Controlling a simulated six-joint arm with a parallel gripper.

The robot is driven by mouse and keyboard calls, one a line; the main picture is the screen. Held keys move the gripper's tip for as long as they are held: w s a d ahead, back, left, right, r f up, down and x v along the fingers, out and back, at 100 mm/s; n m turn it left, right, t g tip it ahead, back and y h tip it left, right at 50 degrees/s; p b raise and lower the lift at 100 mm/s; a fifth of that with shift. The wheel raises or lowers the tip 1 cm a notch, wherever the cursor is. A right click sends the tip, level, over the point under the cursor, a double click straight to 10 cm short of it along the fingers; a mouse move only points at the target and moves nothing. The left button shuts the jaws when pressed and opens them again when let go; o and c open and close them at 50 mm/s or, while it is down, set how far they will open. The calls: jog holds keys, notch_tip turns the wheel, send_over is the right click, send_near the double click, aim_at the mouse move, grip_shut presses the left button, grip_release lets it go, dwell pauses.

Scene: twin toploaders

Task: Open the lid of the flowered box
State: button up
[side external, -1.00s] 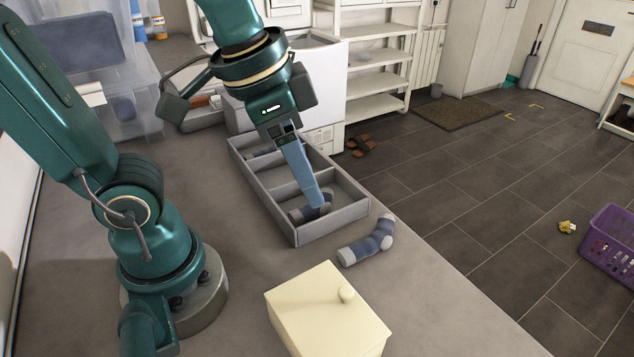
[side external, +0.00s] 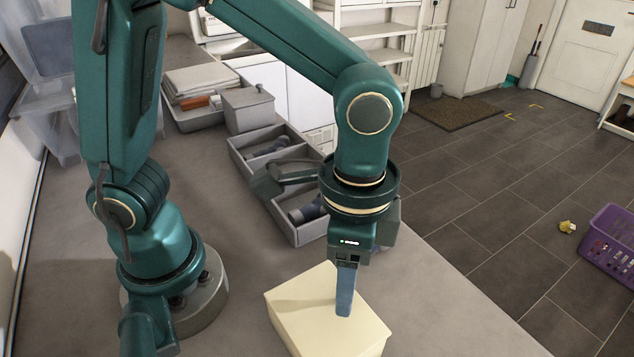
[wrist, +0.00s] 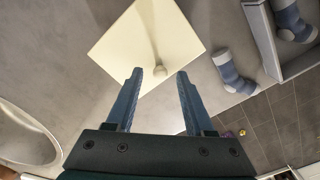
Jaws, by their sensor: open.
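A cream box (side external: 300,308) with a flat lid stands at the front of the table; no flowers show on the faces in view. In the wrist view, its lid (wrist: 135,35) carries a small round knob (wrist: 160,72). My gripper (side external: 345,312) points down over this lid and hides the knob in the side view. The jaws (wrist: 160,76) are open and empty, with a fingertip on either side of the knob in the picture. I cannot tell whether they reach down to its height. A grey lidded box (side external: 247,112) with a small knob stands farther back.
A grey divided tray (side external: 310,231) with socks lies behind my gripper. A loose blue-grey sock (wrist: 232,72) lies between box and tray. A grey bin (side external: 195,118) with folded cloth stands at the back. The table's right edge drops to the floor.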

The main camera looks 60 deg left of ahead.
jog(key=shift+f, duration=0.3)
jog(key=shift+c, duration=0.3)
grip_shut()
dwell(1.0)
